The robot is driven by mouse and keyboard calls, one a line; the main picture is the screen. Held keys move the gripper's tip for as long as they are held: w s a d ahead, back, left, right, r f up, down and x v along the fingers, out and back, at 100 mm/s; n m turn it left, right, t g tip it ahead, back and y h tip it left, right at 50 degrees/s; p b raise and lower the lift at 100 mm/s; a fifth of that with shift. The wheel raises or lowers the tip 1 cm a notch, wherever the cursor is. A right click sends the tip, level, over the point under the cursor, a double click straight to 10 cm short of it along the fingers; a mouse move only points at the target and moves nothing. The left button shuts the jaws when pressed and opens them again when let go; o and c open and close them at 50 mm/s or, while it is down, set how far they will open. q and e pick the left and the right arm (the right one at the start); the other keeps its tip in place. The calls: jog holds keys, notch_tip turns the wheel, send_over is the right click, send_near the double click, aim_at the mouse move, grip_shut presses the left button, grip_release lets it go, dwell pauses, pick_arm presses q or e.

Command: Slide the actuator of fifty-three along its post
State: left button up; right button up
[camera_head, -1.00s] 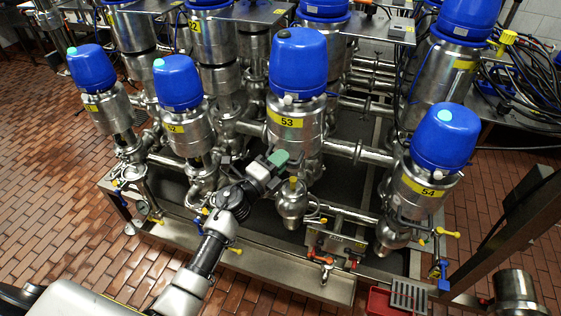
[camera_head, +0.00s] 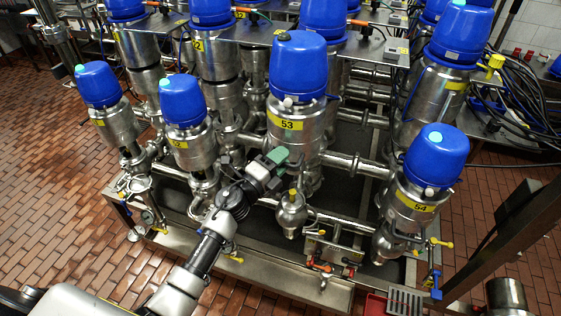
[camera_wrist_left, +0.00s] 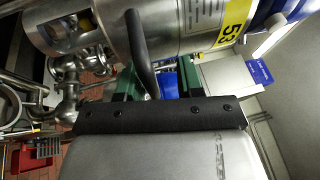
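The valve labelled 53 (camera_head: 298,65) stands upright in the middle of the front row, with a blue domed cap over a steel actuator cylinder and a yellow label. My left gripper (camera_head: 278,157) is at the lower left of this cylinder. In the left wrist view, the steel cylinder with the yellow 53 label (camera_wrist_left: 233,22) lies sideways across the top. A dark curved handle (camera_wrist_left: 139,45) comes off it and runs down between the green fingers of my left gripper (camera_wrist_left: 158,80). The fingers are apart, with a gap beside the handle. Contact is unclear. My right gripper is not shown.
Valve 52 (camera_head: 182,100) stands to the left and valve 54 (camera_head: 435,157) to the right, with more valves behind. Steel pipes (camera_head: 353,163) link them over a drip tray. A red bin (camera_head: 376,306) is low at the front. Tiled floor is open at left.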

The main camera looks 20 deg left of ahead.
pick_arm(q)
jog(key=shift+f, duration=0.2)
jog(key=shift+s+a+f, duration=0.1)
jog(key=shift+s+f, duration=0.05)
jog(key=shift+s, duration=0.1)
jog(key=b+v, duration=0.3)
jog(key=v, duration=0.7)
jog(key=shift+s, duration=0.2)
jog(key=shift+a, duration=0.1)
